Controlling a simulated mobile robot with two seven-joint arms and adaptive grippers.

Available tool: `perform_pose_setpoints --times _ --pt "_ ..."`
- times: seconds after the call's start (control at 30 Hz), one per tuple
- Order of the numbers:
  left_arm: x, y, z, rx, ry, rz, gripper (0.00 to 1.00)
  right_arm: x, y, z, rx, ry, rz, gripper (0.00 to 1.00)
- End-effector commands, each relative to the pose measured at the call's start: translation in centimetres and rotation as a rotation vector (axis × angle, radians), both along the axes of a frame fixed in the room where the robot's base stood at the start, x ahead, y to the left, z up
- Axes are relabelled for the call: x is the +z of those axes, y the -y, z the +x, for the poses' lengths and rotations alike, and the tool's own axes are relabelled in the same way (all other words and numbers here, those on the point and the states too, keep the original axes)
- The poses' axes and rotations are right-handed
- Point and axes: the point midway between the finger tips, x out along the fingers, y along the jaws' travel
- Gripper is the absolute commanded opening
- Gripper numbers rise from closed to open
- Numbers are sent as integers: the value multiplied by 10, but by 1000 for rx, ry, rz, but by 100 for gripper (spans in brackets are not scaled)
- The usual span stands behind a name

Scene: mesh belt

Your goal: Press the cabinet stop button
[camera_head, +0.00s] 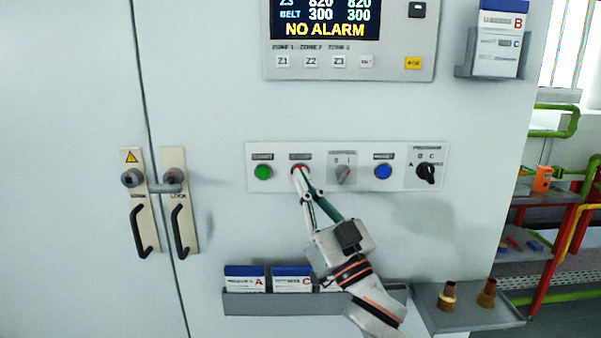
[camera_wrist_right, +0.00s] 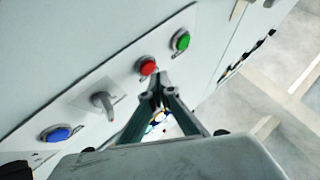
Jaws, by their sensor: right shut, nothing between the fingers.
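The red stop button (camera_wrist_right: 148,66) is on the white control panel (camera_head: 318,186) of the cabinet, between the green button (camera_head: 263,172) and a grey selector switch (camera_head: 344,175). In the head view only a bit of red shows behind my fingertips. My right gripper (camera_head: 301,176) is shut and empty, its fingertips over the red button in the head view. In the right wrist view its fingertips (camera_wrist_right: 155,84) are just below the red button and very close to it; I cannot tell whether they touch. My left gripper is not in view.
A blue button (camera_head: 383,172) and a black rotary knob (camera_head: 426,173) sit to the right. Door handles (camera_head: 180,232) are at left. A card rack (camera_head: 262,301) and a small shelf (camera_head: 470,318) stick out below. The display (camera_head: 325,30) above reads NO ALARM.

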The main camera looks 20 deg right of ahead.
Motion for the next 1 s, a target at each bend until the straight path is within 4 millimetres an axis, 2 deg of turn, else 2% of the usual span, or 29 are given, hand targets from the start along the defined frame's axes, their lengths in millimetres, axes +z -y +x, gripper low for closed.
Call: perform_pose_setpoints --times 1.0 --pt "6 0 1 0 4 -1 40 0 3 10 0 0 0 0"
